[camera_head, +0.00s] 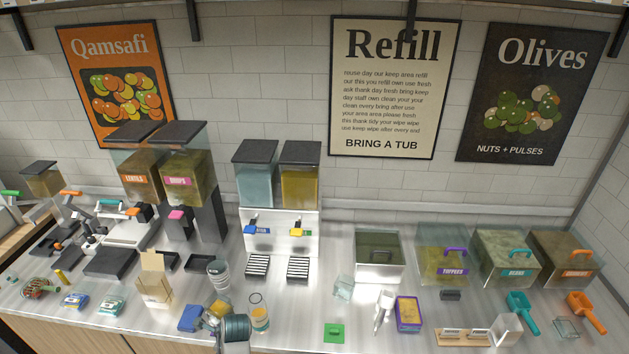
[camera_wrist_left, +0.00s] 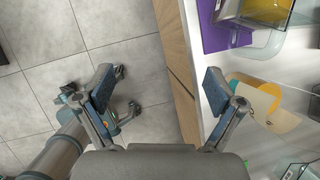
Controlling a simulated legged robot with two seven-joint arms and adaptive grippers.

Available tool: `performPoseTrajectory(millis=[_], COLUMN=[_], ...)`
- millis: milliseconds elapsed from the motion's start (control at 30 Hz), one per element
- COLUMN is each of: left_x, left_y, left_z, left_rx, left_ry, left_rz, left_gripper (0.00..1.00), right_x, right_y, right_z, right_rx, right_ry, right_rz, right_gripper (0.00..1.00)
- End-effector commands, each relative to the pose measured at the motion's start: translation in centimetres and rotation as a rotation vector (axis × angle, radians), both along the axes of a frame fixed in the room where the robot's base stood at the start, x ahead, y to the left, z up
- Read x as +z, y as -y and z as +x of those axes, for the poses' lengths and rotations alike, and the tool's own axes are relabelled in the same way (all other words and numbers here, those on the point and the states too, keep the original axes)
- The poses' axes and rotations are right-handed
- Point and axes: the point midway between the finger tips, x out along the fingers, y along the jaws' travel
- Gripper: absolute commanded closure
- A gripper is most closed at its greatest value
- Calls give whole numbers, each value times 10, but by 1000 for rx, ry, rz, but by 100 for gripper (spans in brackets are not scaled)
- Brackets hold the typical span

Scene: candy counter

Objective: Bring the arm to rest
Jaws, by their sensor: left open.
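My left gripper (camera_wrist_left: 157,82) is open in the left wrist view. Its two blue-padded fingers are spread wide with nothing between them. Its right finger shows against the counter and its left finger against the floor. In the head view, grey and teal parts of what looks like my left arm show near the counter's front edge, left of centre. Its fingers cannot be made out clearly there among the tubs. My right gripper is not in view.
Scoops and bins (camera_head: 445,258) stand right. The wooden edge (camera_wrist_left: 178,60) and tiled floor (camera_wrist_left: 125,45) show in the wrist view.

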Motion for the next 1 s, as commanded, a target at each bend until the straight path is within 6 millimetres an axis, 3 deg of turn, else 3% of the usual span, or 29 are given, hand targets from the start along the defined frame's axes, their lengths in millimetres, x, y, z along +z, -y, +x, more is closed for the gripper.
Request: performPoseTrajectory(millis=[33, 167, 267, 367, 400, 467, 567, 700, 833, 1000], left_x=[-22, -76, -132, -204, -235, -281, -350, -434, -495, -541], left_y=[1, 9, 17, 27, 32, 38, 47, 52, 49, 37], left_z=[-1, -2, -10, -30, -43, -67, -115, -199, -289, -398], left_rx=[18, 81, 148, 249, 300, 386, 545, 800, 1067, 1393], left_ry=[6, 51, 84, 121, 134, 151, 168, 176, 176, 187], left_rz=[-4, -29, -69, -133, -165, -218, -303, -407, -475, -515], left_gripper=[6, 6, 6, 6, 6, 6, 6, 6, 6, 6], right_x=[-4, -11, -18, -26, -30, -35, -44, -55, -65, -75], right_y=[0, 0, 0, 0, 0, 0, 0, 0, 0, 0], right_z=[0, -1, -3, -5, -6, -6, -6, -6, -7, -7], right_rx=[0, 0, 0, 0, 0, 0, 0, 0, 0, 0], right_ry=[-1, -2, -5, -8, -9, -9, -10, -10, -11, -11], right_rz=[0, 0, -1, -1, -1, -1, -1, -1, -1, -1], right_gripper=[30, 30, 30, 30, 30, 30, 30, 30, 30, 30])
